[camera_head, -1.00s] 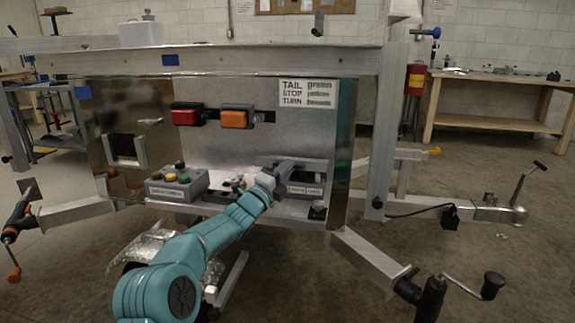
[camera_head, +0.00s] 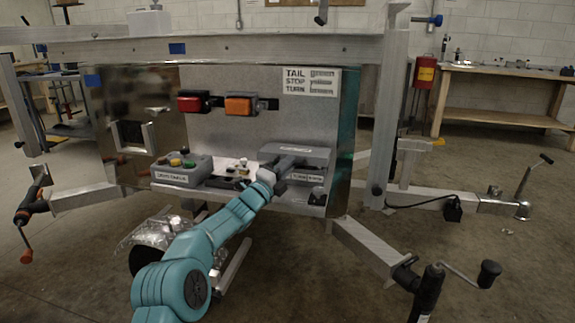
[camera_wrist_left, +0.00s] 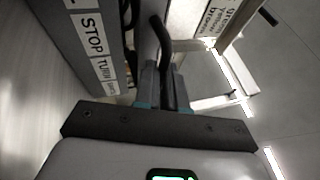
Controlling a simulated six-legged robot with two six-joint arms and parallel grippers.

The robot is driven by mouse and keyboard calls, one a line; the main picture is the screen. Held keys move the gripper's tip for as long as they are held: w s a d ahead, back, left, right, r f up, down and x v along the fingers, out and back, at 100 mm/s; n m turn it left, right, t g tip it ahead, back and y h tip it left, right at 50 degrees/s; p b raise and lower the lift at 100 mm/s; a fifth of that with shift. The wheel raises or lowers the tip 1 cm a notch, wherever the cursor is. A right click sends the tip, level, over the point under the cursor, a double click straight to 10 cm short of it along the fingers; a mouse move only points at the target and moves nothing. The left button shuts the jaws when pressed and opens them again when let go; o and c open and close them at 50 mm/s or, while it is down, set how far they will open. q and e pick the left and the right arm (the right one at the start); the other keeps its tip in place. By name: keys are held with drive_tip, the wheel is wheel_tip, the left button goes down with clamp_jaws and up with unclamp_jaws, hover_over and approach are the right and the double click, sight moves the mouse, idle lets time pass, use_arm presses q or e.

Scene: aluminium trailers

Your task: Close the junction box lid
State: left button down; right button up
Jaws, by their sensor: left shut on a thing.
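The junction box (camera_head: 306,177) is a grey box with a white label on its front, on the right part of the trailer's metal shelf. Its grey lid (camera_head: 309,153) lies over the top; I cannot tell whether it sits fully down. My left gripper (camera_head: 284,167), at the end of the teal arm, is at the front left of this box. In the left wrist view its fingers (camera_wrist_left: 164,90) are shut on a dark curved handle (camera_wrist_left: 162,40). The box's labelled side (camera_wrist_left: 93,45) shows left of the fingers. My right gripper is not in view.
A grey control box (camera_head: 180,170) with coloured buttons stands left on the shelf. Red (camera_head: 194,101) and orange (camera_head: 240,105) lamps are on the panel above, beside a wiring sign (camera_head: 310,81). A crank jack (camera_head: 430,290) stands at the front right.

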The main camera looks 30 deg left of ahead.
use_arm(q)
drive_tip(key=c, duration=1.3)
unclamp_jaws()
drive_tip(key=shift+w+f, duration=0.25)
drive_tip(key=shift+f, duration=0.35)
drive_tip(key=shift+o, duration=0.4)
drive_tip(key=shift+w+a+f, duration=0.1)
drive_tip(key=shift+w+f, duration=0.05)
drive_tip(key=shift+s, duration=0.4)
drive_tip(key=v, duration=1.5)
drive_tip(key=shift+s+p, duration=0.3)
drive_tip(key=shift+s, duration=0.05)
